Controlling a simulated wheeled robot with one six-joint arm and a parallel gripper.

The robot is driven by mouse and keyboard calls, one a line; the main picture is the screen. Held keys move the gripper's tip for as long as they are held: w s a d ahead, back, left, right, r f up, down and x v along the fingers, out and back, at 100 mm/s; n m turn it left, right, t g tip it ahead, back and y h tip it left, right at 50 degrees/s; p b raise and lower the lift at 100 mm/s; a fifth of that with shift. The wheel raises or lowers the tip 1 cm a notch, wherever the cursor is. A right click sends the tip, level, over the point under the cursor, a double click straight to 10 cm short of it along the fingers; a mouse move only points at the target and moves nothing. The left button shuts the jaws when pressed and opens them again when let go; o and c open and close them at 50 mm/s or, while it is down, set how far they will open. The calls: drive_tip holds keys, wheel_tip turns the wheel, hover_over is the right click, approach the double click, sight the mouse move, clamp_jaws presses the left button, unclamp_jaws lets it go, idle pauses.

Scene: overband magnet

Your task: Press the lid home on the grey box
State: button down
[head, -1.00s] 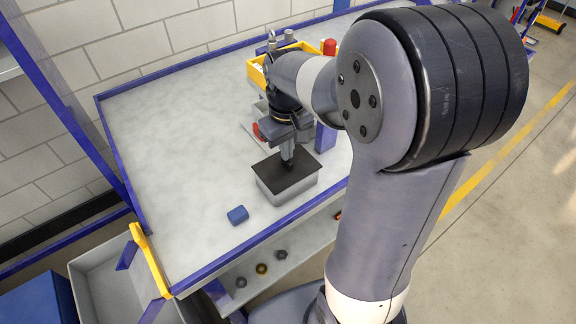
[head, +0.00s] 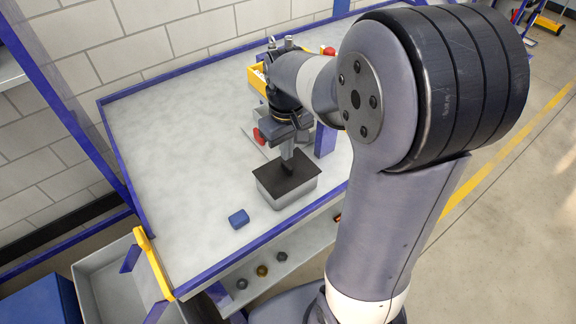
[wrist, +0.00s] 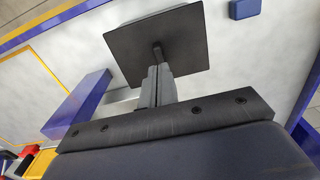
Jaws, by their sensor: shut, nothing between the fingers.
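The grey box (head: 292,197) stands near the front edge of the table, with a dark flat lid (head: 268,178) over its top. The lid also shows in the wrist view (wrist: 185,45), with a small dark knob (wrist: 157,50) at its middle. My gripper (head: 288,160) points down over the lid's middle. Its fingers are together and empty, and in the wrist view the gripper (wrist: 158,68) has its tips right by the knob. I cannot tell whether they touch it. Whether the lid sits fully down is too small to tell.
A blue block (head: 239,218) lies left of the box. A purple-blue post (head: 325,141), a red item (head: 259,137) and a yellow bin (head: 257,80) stand behind it. A grey crate (head: 93,290) is at lower left. The table's left side is clear.

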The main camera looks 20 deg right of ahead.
sight(287, 164)
wheel_tip(287, 164, up, 4)
drive_tip(key=p, duration=0.3)
drive_tip(key=shift+r, duration=0.25)
drive_tip(key=shift+f, duration=0.1)
wheel_tip(287, 164, down, 7)
drive_tip(key=b, duration=0.6)
drive_tip(key=shift+r, duration=0.2)
